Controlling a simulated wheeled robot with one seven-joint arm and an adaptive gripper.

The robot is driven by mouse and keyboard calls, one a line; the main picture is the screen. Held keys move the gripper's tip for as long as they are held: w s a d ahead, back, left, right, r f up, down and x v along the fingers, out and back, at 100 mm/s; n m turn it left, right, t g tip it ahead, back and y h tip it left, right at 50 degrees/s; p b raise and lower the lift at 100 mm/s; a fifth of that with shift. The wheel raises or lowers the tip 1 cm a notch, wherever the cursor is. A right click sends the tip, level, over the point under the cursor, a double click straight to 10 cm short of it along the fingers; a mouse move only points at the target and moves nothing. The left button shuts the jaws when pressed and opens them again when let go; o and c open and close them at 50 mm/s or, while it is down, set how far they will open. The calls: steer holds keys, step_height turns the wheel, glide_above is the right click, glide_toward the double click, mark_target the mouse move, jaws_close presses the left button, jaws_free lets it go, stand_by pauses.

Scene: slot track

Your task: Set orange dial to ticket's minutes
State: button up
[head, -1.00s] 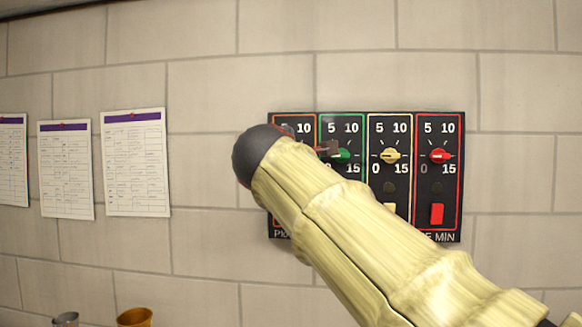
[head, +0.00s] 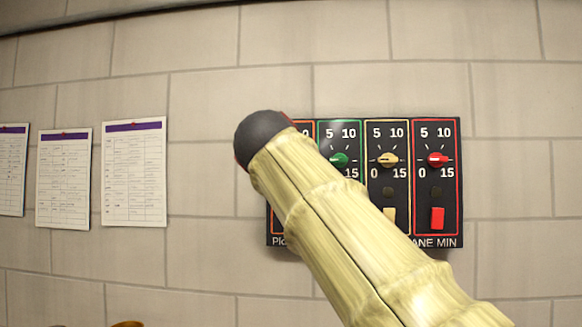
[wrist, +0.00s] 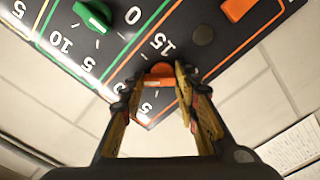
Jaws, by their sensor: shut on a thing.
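The orange dial (wrist: 162,69) shows in the wrist view between the fingertips of my gripper (wrist: 158,77), which is shut on it. A pale mark shows on the dial, but which number it points to is unclear. Beside it the orange-bordered panel shows 15 and 5; my fingers cover part of the scale. In the head view my arm hides the dial, leaving a corner of its panel (head: 304,126). Paper tickets with purple headers hang at the left: one nearest the panel (head: 134,175), one in the middle (head: 63,180), one at the edge (head: 11,170). Their writing is too small to read.
To the right of the orange panel are a green dial (head: 339,159), a cream dial (head: 387,160) and a red dial (head: 437,159). An orange button (wrist: 237,8) shows in the wrist view. A gold rim (head: 127,324) shows at the bottom edge.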

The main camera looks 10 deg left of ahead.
steer(key=shift+w+f+m+b, duration=0.15)
steer(key=shift+m+b, duration=0.6)
steer(key=shift+m, duration=1.55)
steer(key=shift+s+f+m+b, duration=0.2)
steer(key=shift+m+b, duration=0.5)
steer(key=shift+m, duration=1.6)
steer(key=o, duration=1.1)
steer(key=shift+o, duration=0.3)
steer(key=shift+r, duration=0.15)
steer(key=s, duration=1.1)
steer(key=shift+s+d, duration=0.35)
steer(key=shift+s, duration=0.05)
